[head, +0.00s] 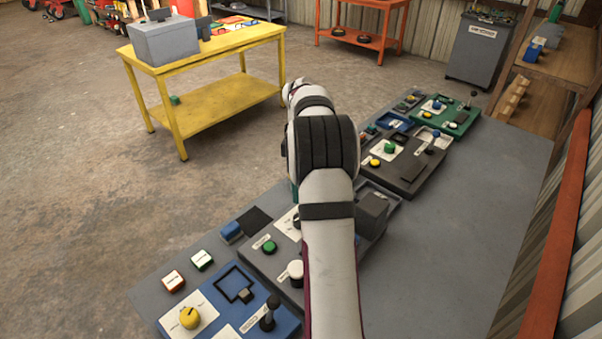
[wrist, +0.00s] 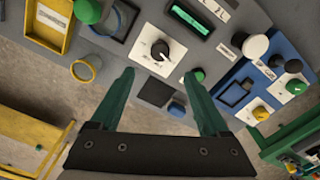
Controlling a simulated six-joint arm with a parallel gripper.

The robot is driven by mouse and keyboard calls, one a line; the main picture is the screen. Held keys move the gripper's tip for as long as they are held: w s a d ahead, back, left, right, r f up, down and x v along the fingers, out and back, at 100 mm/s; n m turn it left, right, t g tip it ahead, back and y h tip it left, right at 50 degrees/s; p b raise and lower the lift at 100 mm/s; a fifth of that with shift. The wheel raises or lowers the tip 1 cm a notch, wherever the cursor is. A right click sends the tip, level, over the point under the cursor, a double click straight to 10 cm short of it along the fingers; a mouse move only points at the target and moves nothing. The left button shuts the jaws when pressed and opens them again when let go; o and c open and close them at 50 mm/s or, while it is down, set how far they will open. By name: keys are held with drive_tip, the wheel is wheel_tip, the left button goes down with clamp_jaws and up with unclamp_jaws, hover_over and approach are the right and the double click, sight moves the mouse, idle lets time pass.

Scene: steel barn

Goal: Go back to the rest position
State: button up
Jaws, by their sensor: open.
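My gripper (wrist: 159,74) shows in the wrist view with its two green fingers spread wide and nothing between them. It hangs above a grey panel with a black knob on a white plate (wrist: 152,54). A green button (wrist: 196,77) and a blue button (wrist: 177,109) lie near the right finger. I cannot tell how far the fingertips are from the panel. In the head view my arm reaches forward over the grey table (head: 470,190), and its links hide the gripper and part of the panels.
A blue panel with a yellow knob (head: 190,317) and a black joystick (head: 268,314) sits at the table's near end. A green panel (head: 455,119) lies at the far end. A yellow table (head: 205,101) stands at left. The table's right side is bare, beside a wall.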

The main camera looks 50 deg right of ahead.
wheel_tip(320, 180, up, 4)
drive_tip(key=shift+f, duration=0.1)
idle(0.4)
drive_tip(key=s+a+r+m, duration=0.3)
drive_tip(key=a, duration=0.9)
drive_tip(key=s+a+r+m, duration=0.2)
drive_tip(key=a+r, duration=0.2)
drive_tip(key=a, duration=0.7)
drive_tip(key=s+a+f+m+y, duration=0.1)
drive_tip(key=s+a+f+m, duration=0.1)
drive_tip(key=s+a, duration=0.5)
drive_tip(key=s+a+f+m, duration=0.3)
drive_tip(key=s+a, duration=0.4)
drive_tip(key=s, duration=0.4)
drive_tip(key=shift+m+y, duration=0.4)
drive_tip(key=shift+m, duration=0.1)
